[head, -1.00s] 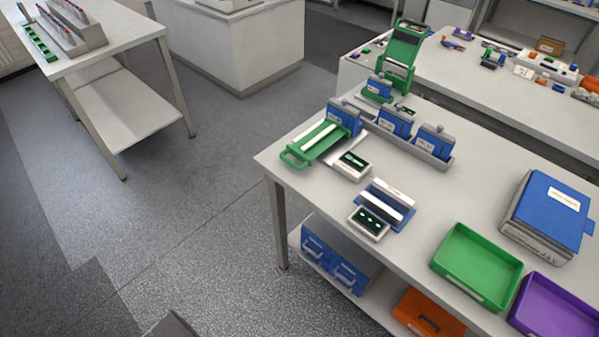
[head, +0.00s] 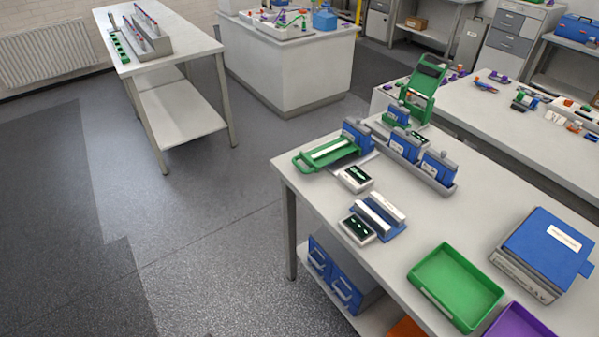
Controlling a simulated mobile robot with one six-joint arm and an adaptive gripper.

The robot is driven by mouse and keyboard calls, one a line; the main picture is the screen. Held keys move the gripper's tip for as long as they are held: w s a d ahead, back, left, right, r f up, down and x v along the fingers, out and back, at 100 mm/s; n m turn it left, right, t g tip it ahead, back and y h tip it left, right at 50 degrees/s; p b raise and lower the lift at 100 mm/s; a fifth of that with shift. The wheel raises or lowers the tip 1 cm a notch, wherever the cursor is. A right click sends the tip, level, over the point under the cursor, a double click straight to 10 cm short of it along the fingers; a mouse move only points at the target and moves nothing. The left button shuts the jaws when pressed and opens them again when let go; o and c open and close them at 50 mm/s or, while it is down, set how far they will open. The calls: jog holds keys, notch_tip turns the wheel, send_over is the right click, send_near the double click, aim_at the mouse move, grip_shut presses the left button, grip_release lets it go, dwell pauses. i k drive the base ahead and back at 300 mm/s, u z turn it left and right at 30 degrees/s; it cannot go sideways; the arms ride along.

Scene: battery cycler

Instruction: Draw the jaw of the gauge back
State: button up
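On the near workbench is a green slide-like device with a loop handle (head: 328,153) at its left end and a blue block (head: 358,133) at its right end. A small readout box (head: 355,179) with a dark display stands in front of it. Nearer is a blue and silver device with two upright bars (head: 378,214), with another readout box (head: 357,230) beside it. Either may be the gauge; I cannot tell which, nor how wide its jaw stands. My gripper is not in view.
The bench (head: 330,219) also carries a grey rack of blue units (head: 432,180), a green press-like stand (head: 425,88), a green tray (head: 455,287), a purple tray (head: 518,322) and a blue-topped box (head: 548,250). Floor (head: 200,245) to the left is clear, up to a side table (head: 172,50).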

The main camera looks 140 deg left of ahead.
aim_at(322, 155)
jog(key=u, duration=1.6)
jog(key=k, duration=0.1)
jog(key=u, duration=2.9)
